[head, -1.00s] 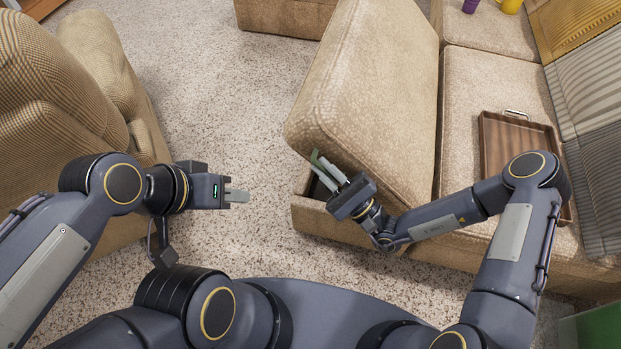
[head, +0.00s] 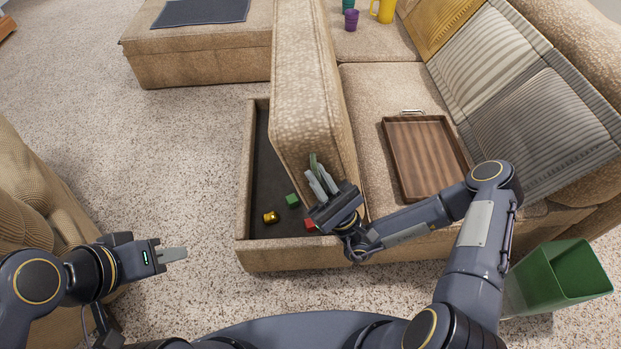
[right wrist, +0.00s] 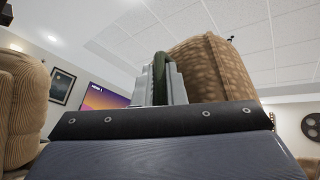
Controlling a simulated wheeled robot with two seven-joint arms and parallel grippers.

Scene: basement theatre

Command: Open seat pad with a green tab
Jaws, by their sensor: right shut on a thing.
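The tan seat pad (head: 305,85) is tilted up steeply on its right-hand side, with the dark storage box (head: 244,190) beneath it exposed. My right gripper (head: 318,178) is shut on the green tab (head: 315,162) at the pad's near edge. The tab also shows between the fingers in the right wrist view (right wrist: 160,75), with the pad (right wrist: 210,65) behind it. My left gripper (head: 175,254) is over the carpet at the lower left, away from the pad. Its fingers look close together, but any gap is unclear.
Inside the box lie a green block (head: 292,200), a yellow object (head: 271,217) and a red block (head: 310,224). A wooden tray (head: 425,155) rests on the adjoining seat. A green bin (head: 560,280) stands at the lower right. Carpet (head: 190,140) is clear left of the box.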

